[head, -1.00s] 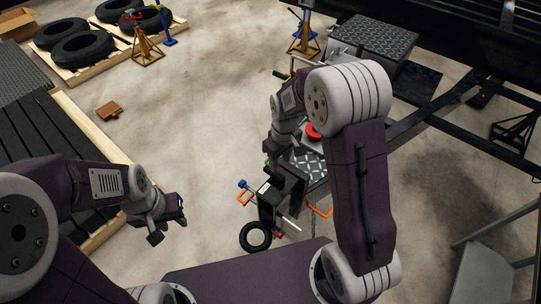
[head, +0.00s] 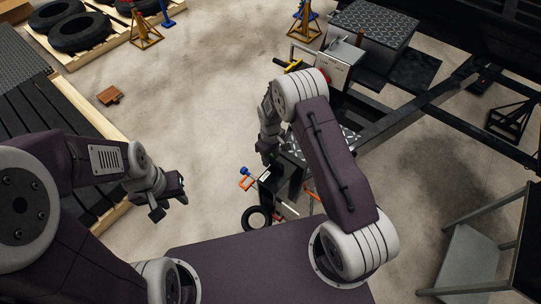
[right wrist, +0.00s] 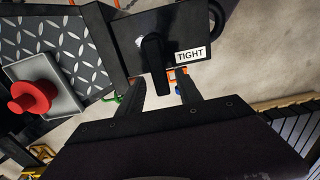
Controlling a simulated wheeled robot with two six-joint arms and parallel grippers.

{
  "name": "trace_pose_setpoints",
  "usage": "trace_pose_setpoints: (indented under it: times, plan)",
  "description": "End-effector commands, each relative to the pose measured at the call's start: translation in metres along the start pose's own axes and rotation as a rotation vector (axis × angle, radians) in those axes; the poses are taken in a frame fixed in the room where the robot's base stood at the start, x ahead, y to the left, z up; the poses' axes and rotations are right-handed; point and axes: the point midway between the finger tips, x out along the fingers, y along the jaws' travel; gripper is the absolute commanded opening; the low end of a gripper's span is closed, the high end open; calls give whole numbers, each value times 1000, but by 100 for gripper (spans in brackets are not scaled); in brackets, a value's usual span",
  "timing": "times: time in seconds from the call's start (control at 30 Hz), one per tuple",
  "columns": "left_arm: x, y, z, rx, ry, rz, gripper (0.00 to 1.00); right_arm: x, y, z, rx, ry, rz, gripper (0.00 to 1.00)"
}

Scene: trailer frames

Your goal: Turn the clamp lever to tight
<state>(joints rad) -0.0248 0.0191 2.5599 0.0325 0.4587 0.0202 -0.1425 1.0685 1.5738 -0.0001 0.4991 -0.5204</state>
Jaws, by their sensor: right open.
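The clamp lever (right wrist: 153,58) is a black handle on a dark plate (right wrist: 128,28) with a white TIGHT label (right wrist: 190,55) to its right. In the right wrist view the lever's lower end shows between the fingertips of my right gripper (right wrist: 163,88), closer to the left finger. The gripper is open; I cannot tell whether it touches the lever. In the head view my right gripper (head: 267,158) is just above the label (head: 265,176), and the lever is not clear there. My left gripper (head: 168,203) is open and empty, off to the left.
A red knob (right wrist: 33,97) on a grey plate stands on diamond tread metal (right wrist: 60,45) beside the clamp plate. A black tyre-like ring (head: 256,218) and orange-handled piece (head: 247,183) are near the clamp. A trailer frame (head: 410,120) runs right. Open floor (head: 205,105) lies left.

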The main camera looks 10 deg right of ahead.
Motion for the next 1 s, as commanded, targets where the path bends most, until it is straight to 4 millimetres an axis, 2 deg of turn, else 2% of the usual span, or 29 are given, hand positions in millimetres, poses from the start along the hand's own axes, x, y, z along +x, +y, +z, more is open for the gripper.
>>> trace_pose_setpoints:
  times: [0.3,0.4,0.47,1.0]
  plan:
    - [-1,0,0,0,0,0,36,6,0,0,0,0,0,42]
    - [-1,0,0,0,0,0,36,6,0,0,0,0,0,14]
    - [-1,0,0,0,0,0,36,6,0,0,0,0,0,0]
    - [-1,0,0,0,0,0,36,5,0,0,0,0,0,0]
